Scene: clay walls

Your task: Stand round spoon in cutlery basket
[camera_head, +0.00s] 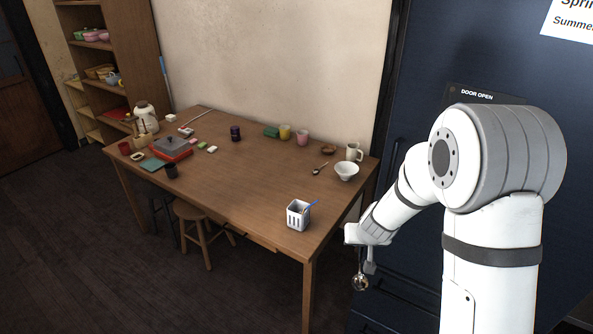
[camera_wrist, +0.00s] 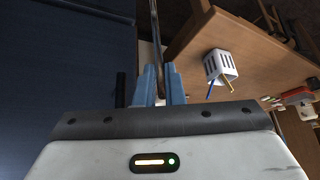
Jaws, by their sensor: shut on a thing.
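My gripper (camera_wrist: 162,85) is shut on the round spoon, whose metal handle (camera_wrist: 155,30) runs up between the blue-grey fingers in the wrist view. In the head view the spoon's round bowl (camera_head: 360,283) hangs below my gripper (camera_head: 369,266), off the table's right end. The white slotted cutlery basket (camera_head: 298,216) stands upright near the table's front right corner, left of my gripper. It also shows in the wrist view (camera_wrist: 217,66), right of the fingers. A blue handle (camera_head: 312,204) leans out of it, and the wrist view shows a yellowish one (camera_wrist: 229,86) too.
The wooden table (camera_head: 255,190) is bare around the basket. Behind it are a white bowl (camera_head: 346,171), a dark spoon (camera_head: 320,168) and a cream mug (camera_head: 354,152). A stool (camera_head: 204,225) stands at the table's front. A dark blue door panel (camera_head: 440,60) is behind my arm.

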